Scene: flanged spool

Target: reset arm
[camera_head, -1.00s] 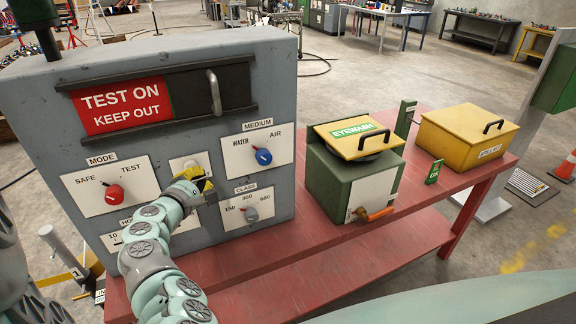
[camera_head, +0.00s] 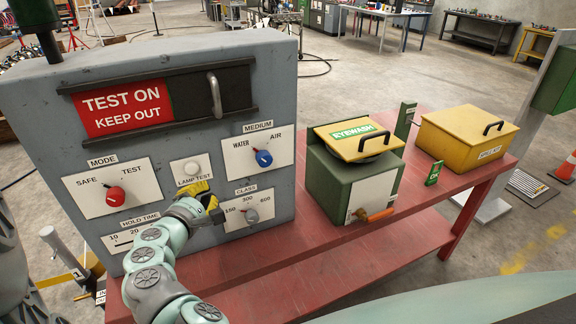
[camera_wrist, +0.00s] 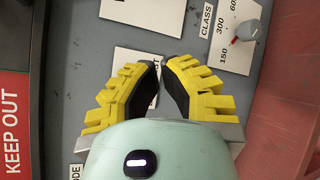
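My gripper (camera_head: 212,198), with yellow-backed fingers, is in front of the grey test cabinet's panel, just below and right of the white lamp test button (camera_head: 192,169). In the wrist view my gripper's fingers (camera_wrist: 161,66) slant inward, with their tips close together and a narrow gap between them. Nothing shows held between them. My arm reaches up from the bottom of the head view.
The cabinet (camera_head: 270,80) carries a red mode knob (camera_head: 115,196), a blue medium knob (camera_head: 264,158) and a grey class knob (camera_head: 252,215). A green eyewash box (camera_head: 325,185) and a yellow box (camera_head: 450,140) stand to the right on the red bench (camera_head: 420,235).

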